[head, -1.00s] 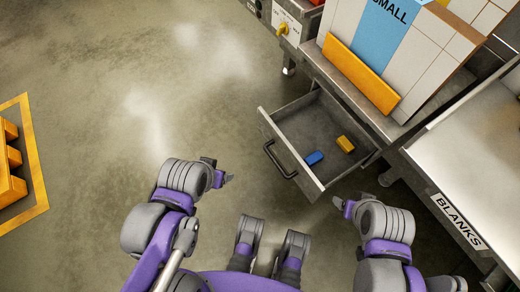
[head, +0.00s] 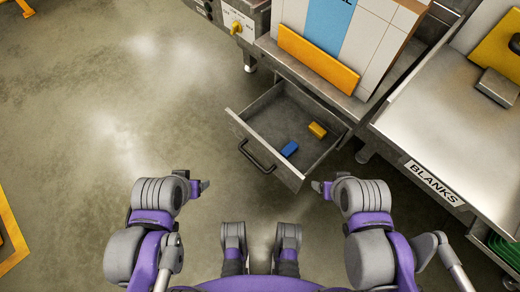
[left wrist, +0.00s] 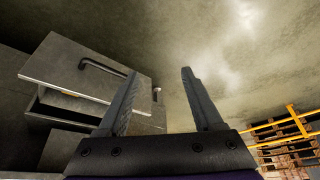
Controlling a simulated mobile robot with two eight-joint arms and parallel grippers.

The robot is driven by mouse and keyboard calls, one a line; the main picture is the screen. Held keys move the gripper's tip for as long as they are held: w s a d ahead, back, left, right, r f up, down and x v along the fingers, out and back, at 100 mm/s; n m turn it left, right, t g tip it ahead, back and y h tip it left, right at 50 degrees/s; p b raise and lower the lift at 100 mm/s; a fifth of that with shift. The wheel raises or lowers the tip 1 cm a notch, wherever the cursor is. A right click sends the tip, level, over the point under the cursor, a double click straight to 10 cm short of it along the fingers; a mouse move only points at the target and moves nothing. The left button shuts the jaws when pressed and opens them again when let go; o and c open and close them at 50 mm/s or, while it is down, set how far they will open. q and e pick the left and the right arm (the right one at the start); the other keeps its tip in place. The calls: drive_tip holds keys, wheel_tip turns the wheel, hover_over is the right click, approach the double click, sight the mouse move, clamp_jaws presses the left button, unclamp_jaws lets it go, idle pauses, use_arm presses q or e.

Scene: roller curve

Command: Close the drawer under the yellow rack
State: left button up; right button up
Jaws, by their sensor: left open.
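The drawer (head: 243,134) under the yellow-edged rack (head: 318,64) stands pulled out, with a black bar handle (head: 257,156) on its front. A blue block (head: 289,149) and a yellow block (head: 317,130) lie inside it. The drawer front (left wrist: 75,65) also shows at the left of the left wrist view. My left gripper (head: 205,186) is left of and nearer than the drawer front, apart from it. Its fingers (left wrist: 158,95) are spread and empty. My right gripper (head: 318,186) is close to the drawer's near right corner; its finger opening is too small to tell.
A metal table marked BLANKS (head: 400,125) stands to the right of the rack. A machine with a yellow switch (head: 237,28) is at the back left of the rack. The floor left of the drawer is clear.

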use_arm(q)
drive_tip(key=shift+w+n, duration=0.15)
drive_tip(key=shift+n, duration=0.25)
drive_tip(key=shift+c, duration=1.2)
drive_tip(key=w+n+h, duration=0.1)
drive_tip(key=w+n, duration=0.1)
drive_tip(key=n, duration=0.2)
drive_tip(key=w+n+h+b, duration=0.1)
drive_tip(key=w+n, duration=0.1)
drive_tip(key=n, duration=0.2)
drive_tip(key=w+f+n+h+b, duration=0.1)
drive_tip(key=w+n, duration=0.2)
drive_tip(key=n, duration=0.1)
drive_tip(key=shift+w+d, duration=0.1)
clamp_jaws()
drive_tip(key=n+t+h+b, duration=0.25)
drive_tip(key=n+b, duration=0.35)
drive_tip(key=n, duration=0.8)
approach(230, 118)
drive_tip(key=shift+g+h, duration=0.35)
drive_tip(key=shift+h, duration=0.1)
drive_tip(key=x, duration=0.5)
drive_tip(key=shift+w+a+f, duration=0.15)
drive_tip(key=shift+w+a, duration=0.1)
drive_tip(key=shift+a, duration=0.05)
drive_tip(key=shift+w+d, duration=0.2)
